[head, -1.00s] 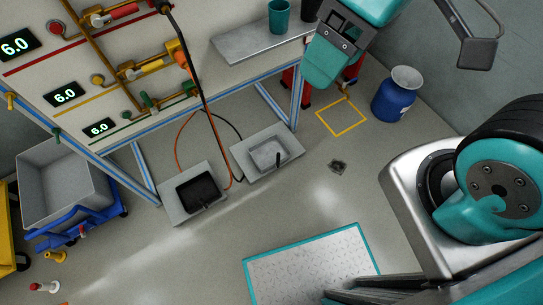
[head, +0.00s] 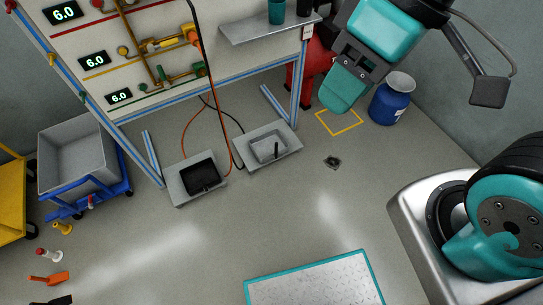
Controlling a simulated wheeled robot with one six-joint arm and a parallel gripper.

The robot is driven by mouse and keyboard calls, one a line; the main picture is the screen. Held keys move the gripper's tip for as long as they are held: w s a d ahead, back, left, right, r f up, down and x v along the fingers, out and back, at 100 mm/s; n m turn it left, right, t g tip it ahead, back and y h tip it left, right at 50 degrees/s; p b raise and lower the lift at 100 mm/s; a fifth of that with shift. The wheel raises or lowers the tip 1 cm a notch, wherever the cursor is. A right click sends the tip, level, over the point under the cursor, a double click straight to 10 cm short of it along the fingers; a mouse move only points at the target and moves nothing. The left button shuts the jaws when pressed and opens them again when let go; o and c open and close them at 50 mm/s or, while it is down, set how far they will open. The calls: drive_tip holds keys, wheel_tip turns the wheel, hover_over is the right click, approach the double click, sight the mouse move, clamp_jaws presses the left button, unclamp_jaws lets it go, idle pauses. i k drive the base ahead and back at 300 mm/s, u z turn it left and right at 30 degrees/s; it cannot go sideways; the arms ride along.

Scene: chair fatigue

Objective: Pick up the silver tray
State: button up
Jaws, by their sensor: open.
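The silver tray (head: 266,149) is a shallow grey metal pan with a short black handle. It sits on a light grey plate (head: 284,157) on the floor, below the right end of the bench. A similar plate with a black tray (head: 201,176) is to its left. My gripper (head: 346,92), teal with a dark block, hangs from the upper right. In the picture it is right of and above the silver tray, apart from it. It is open and nothing shows in it; one finger seems to hide the other.
A bench panel with gauges and a shelf (head: 262,28) stands behind the trays, with hoses hanging down. A blue drum (head: 391,98), a grey bin (head: 77,155) on a blue cart and a teal-edged mat (head: 315,283) are around. The floor before the trays is mostly clear.

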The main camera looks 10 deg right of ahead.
sight(268, 146)
drive_tip(key=u, duration=0.25)
drive_tip(key=i, duration=1.1)
drive_tip(key=z, duration=0.35)
